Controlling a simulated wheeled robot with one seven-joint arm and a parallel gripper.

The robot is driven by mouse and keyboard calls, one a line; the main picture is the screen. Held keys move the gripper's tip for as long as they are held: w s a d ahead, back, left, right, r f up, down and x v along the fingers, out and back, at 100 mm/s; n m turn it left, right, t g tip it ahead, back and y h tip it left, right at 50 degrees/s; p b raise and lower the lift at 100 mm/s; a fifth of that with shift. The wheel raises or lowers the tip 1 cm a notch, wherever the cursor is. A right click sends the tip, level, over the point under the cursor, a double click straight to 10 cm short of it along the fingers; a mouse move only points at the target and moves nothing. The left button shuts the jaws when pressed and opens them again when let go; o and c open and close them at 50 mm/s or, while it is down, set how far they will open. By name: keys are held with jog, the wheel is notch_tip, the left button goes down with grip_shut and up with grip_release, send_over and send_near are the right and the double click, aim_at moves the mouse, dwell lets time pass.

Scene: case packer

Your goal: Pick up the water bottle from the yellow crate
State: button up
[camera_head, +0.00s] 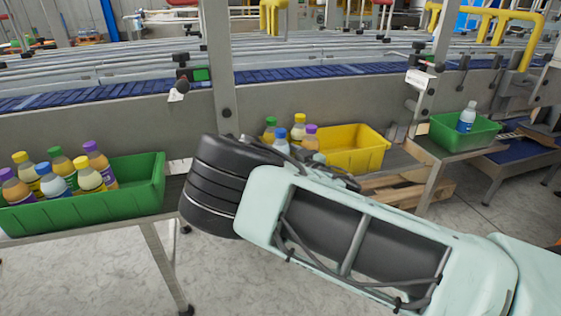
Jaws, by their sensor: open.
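The yellow crate (372,152) stands behind my arm at the middle of the picture. Several bottles stand at its left end, with green, yellow, purple and blue caps. The blue-capped bottle (281,143) looks like the water bottle. It is nearest my arm, and only its cap and upper part show; its lower part is hidden. My arm crosses from the lower right to a black joint just left of the crate, covering the crate's front left. My gripper cannot be made out; dark parts and cables show between arm and crate.
A green crate (144,193) with several capped bottles stands on a table at left. Another green crate (449,137) at right holds one clear bottle (467,118). A grey upright post (221,70) and a blue roller conveyor (120,94) lie behind. The yellow crate's right part looks empty.

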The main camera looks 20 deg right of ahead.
jog(key=shift+w+a, duration=0.15)
jog(key=shift+w, duration=0.15)
jog(key=c, duration=0.9)
jog(key=shift+c, duration=0.2)
jog(key=shift+r, duration=0.2)
